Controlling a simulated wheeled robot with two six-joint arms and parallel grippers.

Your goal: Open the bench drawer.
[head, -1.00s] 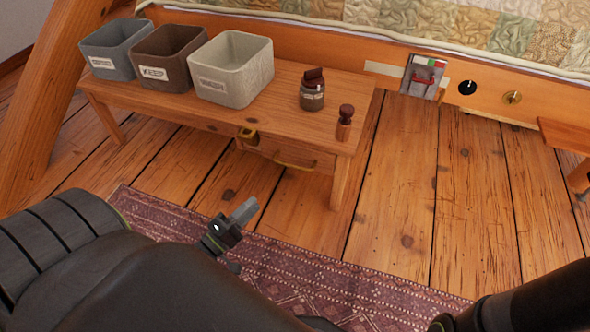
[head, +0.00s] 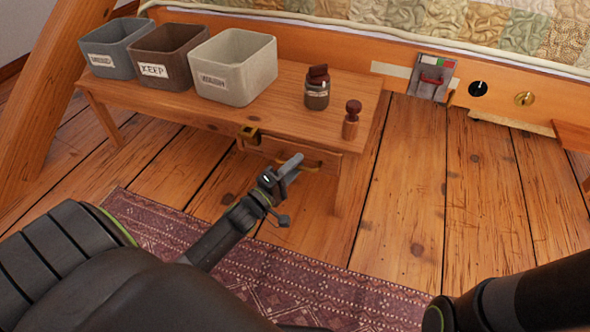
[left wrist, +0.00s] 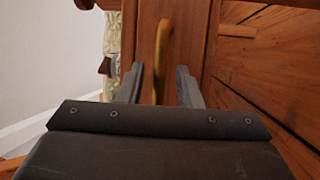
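The wooden bench (head: 210,120) stands against the bed frame. Its drawer (head: 262,148) sits under the top at the right end and looks closed. The drawer's curved brass handle (head: 312,164) is partly hidden behind my left gripper (head: 290,172) in the head view. In the left wrist view, the brass handle (left wrist: 162,60) runs upright between the two parted fingers of the left gripper (left wrist: 159,88). The fingers are open, one on each side of the handle, and I see no contact. A brass catch (head: 248,134) is at the drawer's left edge. My right gripper is out of view.
Grey, brown and cream labelled bins (head: 232,68) stand on the bench top. A dark jar (head: 317,90) and a wooden stamp-like object (head: 351,120) stand near its right end. A patterned rug (head: 290,275) lies in front, with bare floor to the right.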

